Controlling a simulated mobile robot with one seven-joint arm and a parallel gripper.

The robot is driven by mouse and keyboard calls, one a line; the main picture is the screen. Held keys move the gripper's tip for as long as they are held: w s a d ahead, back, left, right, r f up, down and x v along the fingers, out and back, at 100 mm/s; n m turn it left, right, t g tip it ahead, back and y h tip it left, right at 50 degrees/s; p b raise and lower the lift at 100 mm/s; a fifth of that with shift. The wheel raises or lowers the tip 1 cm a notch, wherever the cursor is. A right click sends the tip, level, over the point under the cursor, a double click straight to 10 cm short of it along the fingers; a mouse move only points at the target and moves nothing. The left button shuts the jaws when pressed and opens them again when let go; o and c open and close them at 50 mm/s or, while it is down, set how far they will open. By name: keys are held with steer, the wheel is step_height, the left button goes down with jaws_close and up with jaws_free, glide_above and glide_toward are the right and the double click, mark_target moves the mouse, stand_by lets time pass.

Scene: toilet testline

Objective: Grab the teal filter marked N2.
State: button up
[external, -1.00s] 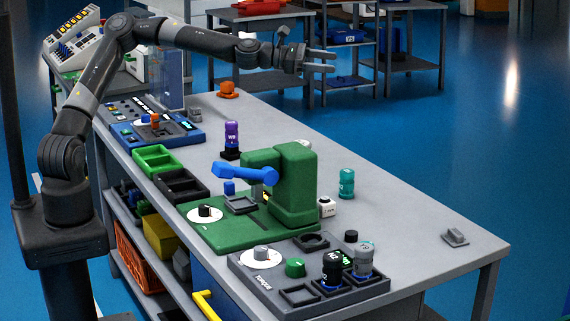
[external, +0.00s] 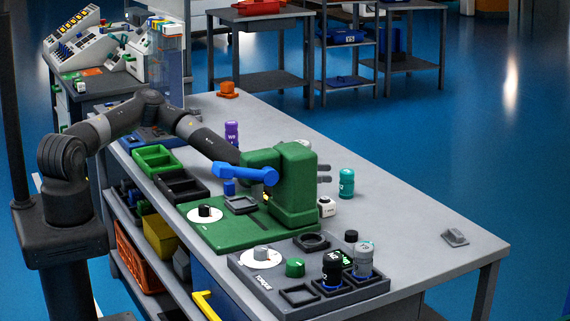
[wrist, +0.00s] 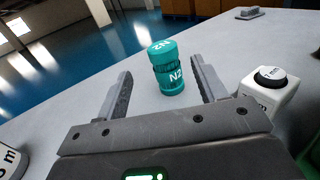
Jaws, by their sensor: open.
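The teal filter marked N2 (wrist: 168,70) stands upright on the grey bench, ahead of my gripper and between its fingers as seen in the wrist view. It also shows in the external view (external: 346,184), to the right of the green machine. My gripper (wrist: 160,88) is open and empty, its two fingers apart and pointing toward the filter. In the external view the fingertips (external: 324,174) show just past the green machine, a short way left of the filter. The rest of the gripper is hidden behind that machine.
The green machine (external: 292,190) with a blue lever stands close to my arm. A purple filter (external: 231,134) stands behind.

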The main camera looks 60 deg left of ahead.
mark_target(347, 171)
steer(key=shift+w+d+f, duration=0.25)
steer(key=shift+w+d, duration=0.05)
steer(key=shift+w, duration=0.15)
steer(key=shift+x, duration=3.2)
steer(key=shift+d+r, duration=0.15)
steer(key=shift+r, duration=0.05)
steer(key=shift+c, duration=0.6)
steer(key=c, duration=1)
